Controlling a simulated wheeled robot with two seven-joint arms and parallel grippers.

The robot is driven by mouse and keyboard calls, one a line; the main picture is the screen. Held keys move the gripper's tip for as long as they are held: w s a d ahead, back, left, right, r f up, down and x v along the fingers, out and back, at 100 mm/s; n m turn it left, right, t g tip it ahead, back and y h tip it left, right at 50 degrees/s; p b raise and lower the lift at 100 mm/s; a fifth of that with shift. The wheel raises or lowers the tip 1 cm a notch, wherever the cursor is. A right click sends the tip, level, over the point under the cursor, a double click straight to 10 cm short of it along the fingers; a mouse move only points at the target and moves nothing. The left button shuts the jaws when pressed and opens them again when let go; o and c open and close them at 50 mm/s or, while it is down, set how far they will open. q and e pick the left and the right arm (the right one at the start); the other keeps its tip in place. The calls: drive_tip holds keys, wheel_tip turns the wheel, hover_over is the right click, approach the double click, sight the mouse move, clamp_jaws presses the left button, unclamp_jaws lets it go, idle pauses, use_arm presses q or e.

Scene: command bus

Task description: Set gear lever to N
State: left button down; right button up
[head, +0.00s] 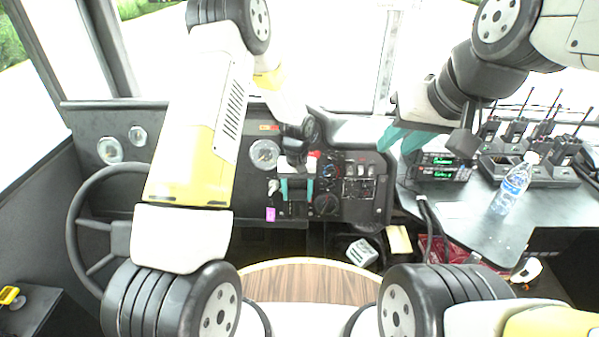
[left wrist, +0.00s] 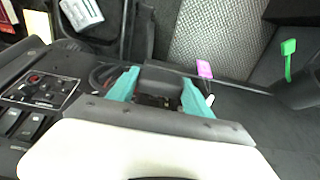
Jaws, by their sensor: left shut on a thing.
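My left gripper (head: 297,188) is at the dashboard, right of the steering wheel, with its teal fingers on either side of a dark part of the panel. In the left wrist view the teal fingers (left wrist: 160,92) are shut on a black block, which I take to be the gear lever (left wrist: 163,78). The fingers and palm hide much of it, and its position marking cannot be read. My right gripper (head: 400,142) hangs above the radio units, away from the lever, with its teal fingers apart and nothing seen between them.
The steering wheel (head: 76,220) is left of my left arm. A switch panel (head: 360,185) lies right of the lever. A purple tag (head: 270,214) hangs close to my left gripper. A water bottle (head: 511,185) and several handheld radios (head: 515,130) stand on the right-hand desk (head: 475,222).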

use_arm(q)
drive_tip(key=shift+c, duration=2.2)
unclamp_jaws()
drive_tip(key=shift+r, duration=0.1)
wheel_tip(320, 180, up, 8)
drive_tip(key=shift+f, duration=0.15)
